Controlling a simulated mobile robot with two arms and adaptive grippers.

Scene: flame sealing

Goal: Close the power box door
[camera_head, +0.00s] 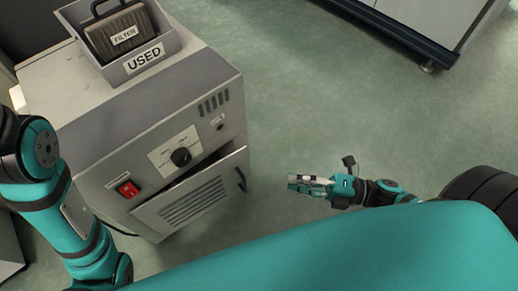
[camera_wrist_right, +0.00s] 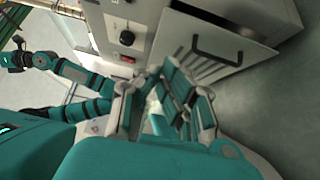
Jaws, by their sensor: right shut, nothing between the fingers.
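The power box (camera_head: 150,110) is a grey cabinet with a dial and a red switch. Its vented door (camera_head: 190,205) is ajar, with a dark gap along its upper edge and a black handle at its right end. In the right wrist view the door (camera_wrist_right: 235,30) and its handle (camera_wrist_right: 217,52) are beyond the fingers. My right gripper (camera_head: 292,182) is shut and empty, to the right of the door and apart from it in the head view. Its fingers (camera_wrist_right: 170,95) fill the middle of the wrist view.
A grey bin labelled USED (camera_head: 145,60) holding a filter (camera_head: 120,35) stands on top of the box. A bench (camera_head: 430,25) is at the upper right. The green floor (camera_head: 310,90) right of the box is clear.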

